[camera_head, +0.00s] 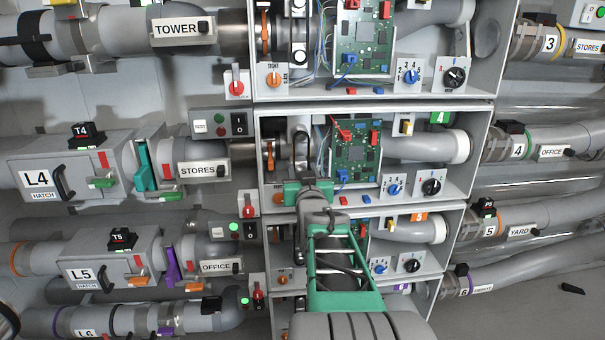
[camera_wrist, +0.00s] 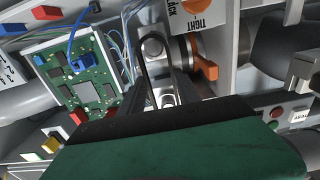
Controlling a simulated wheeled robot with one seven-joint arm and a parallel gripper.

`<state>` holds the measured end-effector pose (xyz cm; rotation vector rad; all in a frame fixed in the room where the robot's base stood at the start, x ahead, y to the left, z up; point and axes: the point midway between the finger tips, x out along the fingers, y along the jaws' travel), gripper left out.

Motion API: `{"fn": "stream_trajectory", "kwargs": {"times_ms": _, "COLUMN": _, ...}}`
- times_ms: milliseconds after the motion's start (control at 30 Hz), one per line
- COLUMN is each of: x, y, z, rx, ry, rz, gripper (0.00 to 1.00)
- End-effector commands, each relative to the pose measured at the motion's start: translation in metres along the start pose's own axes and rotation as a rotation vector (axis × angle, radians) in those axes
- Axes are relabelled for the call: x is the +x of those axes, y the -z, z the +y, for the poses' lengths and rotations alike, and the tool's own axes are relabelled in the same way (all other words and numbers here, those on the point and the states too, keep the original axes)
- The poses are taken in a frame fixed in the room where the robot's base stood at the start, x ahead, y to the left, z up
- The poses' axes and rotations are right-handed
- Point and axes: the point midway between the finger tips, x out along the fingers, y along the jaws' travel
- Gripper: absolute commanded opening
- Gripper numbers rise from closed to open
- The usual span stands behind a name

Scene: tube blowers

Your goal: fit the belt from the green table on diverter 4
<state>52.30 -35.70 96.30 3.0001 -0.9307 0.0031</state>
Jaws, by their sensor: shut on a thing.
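Diverter 4 is the open grey bay with the green 4 label (camera_head: 439,117), in the middle of the head view. My gripper (camera_head: 302,178) reaches into its left part, below the metal pulley bracket (camera_head: 301,140). In the wrist view my gripper (camera_wrist: 166,100) is shut on the belt (camera_wrist: 142,58), a thin dark loop. The belt runs from the fingers toward the round metal pulley (camera_wrist: 152,47); I cannot tell whether it is seated on it. My gripper hides the lower end. An orange lever (camera_wrist: 205,68) sits beside the pulley, near a TIGHT/SLACK label. The green table is not in view.
A green circuit board (camera_head: 356,150) with wires stands close right of my gripper. Knobs (camera_head: 433,186) are on the bay's lower right panel. A red-handled switch (camera_head: 249,204) is just outside the left wall. Similar bays lie above and below.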

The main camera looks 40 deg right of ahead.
Motion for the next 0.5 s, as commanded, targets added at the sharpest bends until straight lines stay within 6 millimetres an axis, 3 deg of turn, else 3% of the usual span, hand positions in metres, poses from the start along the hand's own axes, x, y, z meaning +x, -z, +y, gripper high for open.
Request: {"fn": "stream_trajectory", "kwargs": {"times_ms": 500, "x": 0.0071, "y": 0.0002, "z": 0.0000, "rx": 0.000, "ry": 0.000, "rz": 0.000, "gripper": 0.00}}
